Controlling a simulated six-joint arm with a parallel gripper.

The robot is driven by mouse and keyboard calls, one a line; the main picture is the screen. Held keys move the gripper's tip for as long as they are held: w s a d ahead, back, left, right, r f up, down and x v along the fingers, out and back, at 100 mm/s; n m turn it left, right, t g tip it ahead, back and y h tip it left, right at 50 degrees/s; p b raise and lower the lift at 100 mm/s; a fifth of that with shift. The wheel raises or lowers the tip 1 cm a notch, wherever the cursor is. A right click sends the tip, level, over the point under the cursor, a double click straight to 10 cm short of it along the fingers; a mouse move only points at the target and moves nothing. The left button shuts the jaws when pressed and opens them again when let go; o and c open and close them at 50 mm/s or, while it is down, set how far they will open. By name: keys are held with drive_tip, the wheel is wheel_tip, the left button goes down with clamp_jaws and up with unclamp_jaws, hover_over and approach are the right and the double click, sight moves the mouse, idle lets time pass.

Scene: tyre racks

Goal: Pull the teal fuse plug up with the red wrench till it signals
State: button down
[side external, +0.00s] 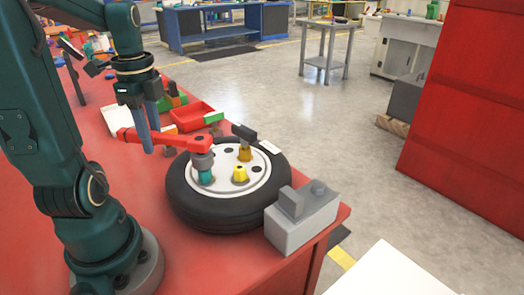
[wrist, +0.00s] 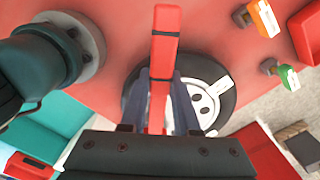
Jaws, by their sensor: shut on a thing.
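My gripper (side external: 148,128) is shut on the handle of the red wrench (side external: 178,140). The wrench lies roughly level above the tyre (side external: 228,214), its grey socket head over the teal fuse plug (side external: 206,178). The plug stands upright in the white hub, with its lower part showing below the socket; I cannot tell how firmly the socket grips it. A yellow plug (side external: 240,174) and an amber plug (side external: 245,153) stand beside it. In the wrist view the wrench (wrist: 164,65) runs between my fingers (wrist: 163,110), and the teal plug is hidden.
A grey block with a knob (side external: 300,222) stands close against the tyre at the table's corner. A red tray (side external: 192,116) and small coloured items lie behind the wrench. The red tabletop (side external: 130,190) left of the tyre is clear.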

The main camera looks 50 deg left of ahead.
drive_tip(key=shift+f, duration=0.2)
drive_tip(key=shift+f, duration=1.05)
drive_tip(key=shift+f, duration=0.1)
drive_tip(key=shift+w+a, duration=0.1)
drive_tip(key=shift+w+a+m, duration=0.35)
drive_tip(key=shift+w+m, duration=0.15)
drive_tip(key=shift+m, duration=0.3)
drive_tip(key=w+m, duration=0.1)
drive_tip(key=m, duration=0.1)
drive_tip(key=w+a+m, duration=0.1)
drive_tip(key=w+m, duration=0.3)
drive_tip(key=shift+w+a+f, duration=0.1)
drive_tip(key=shift+w+a, duration=0.05)
drive_tip(key=shift+a, duration=0.1)
drive_tip(key=shift+r, duration=2.5)
